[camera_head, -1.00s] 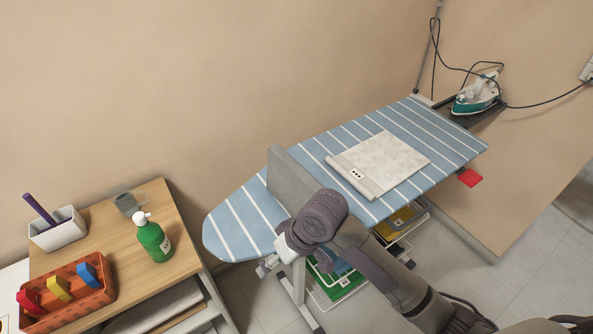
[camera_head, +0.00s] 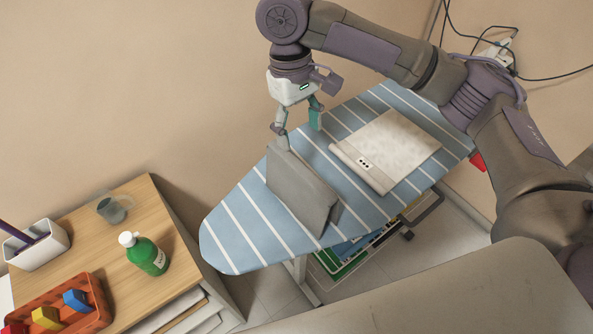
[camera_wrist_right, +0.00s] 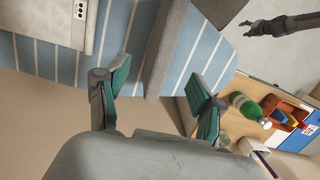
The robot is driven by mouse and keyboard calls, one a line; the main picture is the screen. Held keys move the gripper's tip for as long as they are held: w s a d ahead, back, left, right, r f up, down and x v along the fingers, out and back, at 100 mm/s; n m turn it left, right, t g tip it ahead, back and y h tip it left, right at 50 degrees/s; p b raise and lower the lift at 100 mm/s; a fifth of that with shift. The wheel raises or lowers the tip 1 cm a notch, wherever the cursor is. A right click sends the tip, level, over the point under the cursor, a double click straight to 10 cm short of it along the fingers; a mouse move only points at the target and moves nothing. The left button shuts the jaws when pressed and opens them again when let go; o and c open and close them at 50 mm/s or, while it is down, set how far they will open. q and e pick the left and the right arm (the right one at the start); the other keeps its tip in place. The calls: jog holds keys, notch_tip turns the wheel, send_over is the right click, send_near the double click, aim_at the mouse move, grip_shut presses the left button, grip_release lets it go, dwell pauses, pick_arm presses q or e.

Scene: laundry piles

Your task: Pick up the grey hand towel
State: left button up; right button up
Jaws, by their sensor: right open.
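The grey hand towel (camera_head: 297,190) lies folded on the blue striped ironing board (camera_head: 238,225); it looks raised like a ridge. My right gripper (camera_head: 298,126) is open and empty at the towel's far end, pointing down. In the right wrist view the towel (camera_wrist_right: 165,45) shows as a grey band between the two spread fingers of the right gripper (camera_wrist_right: 160,78). I cannot tell whether they touch it. A dark gripper, apparently my left one (camera_wrist_right: 247,28), shows small at the top right of the wrist view; its jaw state is unclear.
A folded beige towel (camera_head: 395,145) lies right of the grey one. A wooden side table (camera_head: 90,235) at left holds a green bottle (camera_head: 147,255), a glass (camera_head: 113,210), a white holder (camera_head: 38,245) and an orange crate (camera_head: 95,318). A wall stands behind the board.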

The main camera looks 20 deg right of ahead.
aim_at(301, 167)
jog(key=f, duration=0.2)
jog(key=s+f, duration=0.1)
jog(key=f, duration=0.4)
jog(key=shift+s+d+p, duration=0.2)
jog(key=shift+s+p, duration=0.1)
jog(key=shift+p, duration=0.05)
jog(key=shift+f, duration=0.5)
jog(key=f, duration=0.1)
jog(key=f+p, duration=0.1)
jog(key=f, duration=0.1)
jog(key=shift+s+a+f+p, duration=0.2)
jog(key=shift+s+f+p, duration=0.05)
jog(key=shift+s+p, duration=0.05)
jog(key=shift+f, duration=0.5)
pick_arm(q)
jog(key=shift+s+a+r, duration=0.1)
jog(key=shift+s+r, duration=0.25)
jog(key=shift+r, duration=0.3)
jog(key=shift+s+r, duration=0.35)
jog(key=shift+r, duration=0.25)
pick_arm(e)
jog(key=c, duration=0.5)
pick_arm(q)
jog(key=shift+s, duration=0.2)
pick_arm(e)
grip_shut()
